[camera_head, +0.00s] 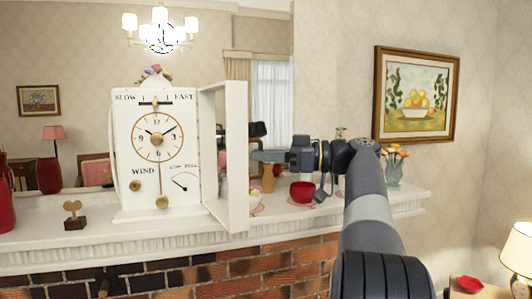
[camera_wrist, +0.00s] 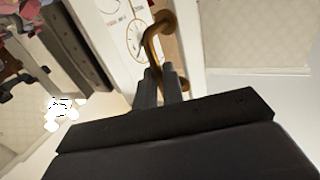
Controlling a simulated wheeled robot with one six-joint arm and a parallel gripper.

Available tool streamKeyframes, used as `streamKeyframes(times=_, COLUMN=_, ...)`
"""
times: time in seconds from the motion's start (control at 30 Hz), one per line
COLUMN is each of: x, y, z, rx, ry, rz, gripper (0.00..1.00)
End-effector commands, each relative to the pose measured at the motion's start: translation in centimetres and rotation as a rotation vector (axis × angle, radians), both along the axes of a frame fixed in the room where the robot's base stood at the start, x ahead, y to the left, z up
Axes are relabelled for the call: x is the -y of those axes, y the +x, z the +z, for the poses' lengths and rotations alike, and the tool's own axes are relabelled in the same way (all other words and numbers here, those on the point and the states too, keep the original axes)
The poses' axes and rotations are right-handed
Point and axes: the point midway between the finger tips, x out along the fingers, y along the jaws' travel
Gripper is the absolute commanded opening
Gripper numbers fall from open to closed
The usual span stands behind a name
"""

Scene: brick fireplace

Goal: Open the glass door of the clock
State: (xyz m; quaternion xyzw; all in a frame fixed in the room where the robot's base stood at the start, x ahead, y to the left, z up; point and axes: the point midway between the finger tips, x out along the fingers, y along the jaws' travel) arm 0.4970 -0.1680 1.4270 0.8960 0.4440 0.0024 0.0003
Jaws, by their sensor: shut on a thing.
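The white clock (camera_head: 125,155) stands on the mantel in the head view, with its dial, WIND knob and pendulum bare. Its door (camera_head: 238,190), a white frame, is swung out from the clock's right side and stands well open. In the wrist view, a curved brass handle (camera_wrist: 152,48) sits on the white door frame (camera_wrist: 190,45), with part of the dial (camera_wrist: 134,38) behind it. My gripper (camera_wrist: 160,78) is shut on the handle. In the head view, my gripper (camera_head: 256,156) is at the door's right side; the handle is hidden there.
A red cup (camera_head: 302,192) and a vase of flowers (camera_head: 393,172) stand on the mantel (camera_head: 320,213) to the right, near my arm. A small key-like ornament (camera_head: 73,212) and a red vase stand left of the clock. A mirror is behind.

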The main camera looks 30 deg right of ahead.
Motion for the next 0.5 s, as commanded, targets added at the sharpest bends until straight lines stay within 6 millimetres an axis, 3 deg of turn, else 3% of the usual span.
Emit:
streamKeyframes(times=0.27, x=-0.08, y=0.01, z=0.02, rx=0.001, ry=0.0, rz=0.0, gripper=0.0)
streamKeyframes(times=0.3, x=-0.08, y=0.0, z=0.01, rx=0.001, ry=-0.001, rz=0.0, gripper=0.1)
streamKeyframes(times=0.5, x=-0.04, y=-0.28, z=0.08, rx=0.002, ry=0.0, rz=0.0, gripper=0.26)
